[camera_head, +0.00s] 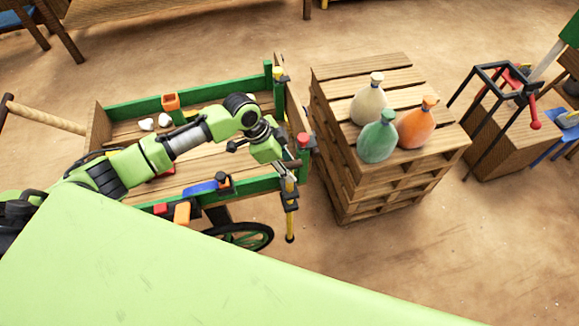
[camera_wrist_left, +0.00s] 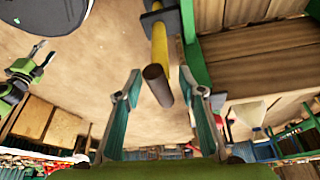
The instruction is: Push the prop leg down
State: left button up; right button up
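The prop leg (camera_head: 290,222) is a yellow and black rod at the cart's front right corner. In the head view it points down beside the green rail. In the left wrist view its yellow shaft and dark round end (camera_wrist_left: 157,82) show between my two fingers, with a gap on each side. My left gripper (camera_head: 289,172) is at the upper part of the leg; in its wrist view the fingers (camera_wrist_left: 163,92) are spread and hold nothing. Whether a finger touches the leg cannot be told. My right gripper does not show in the head view.
The wooden cart with green rails (camera_head: 135,108) lies under my left arm and carries small blocks and white lumps. A pallet stack (camera_head: 345,195) with three tied sacks (camera_head: 377,137) stands close to its right. Bare ground lies in front of the pallets.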

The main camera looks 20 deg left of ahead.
aim_at(290, 186)
pick_arm(q)
jog(key=shift+w+d+f, duration=0.1)
jog(key=shift+d+f, duration=0.15)
jog(key=shift+f, duration=0.4)
grip_shut()
notch_tip(290, 186, down, 11)
jog(key=b, duration=0.5)
jog(key=shift+r, duration=0.2)
jog(key=shift+s+r, duration=0.1)
jog(key=shift+s, duration=0.15)
grip_release()
jog(key=shift+w, duration=0.2)
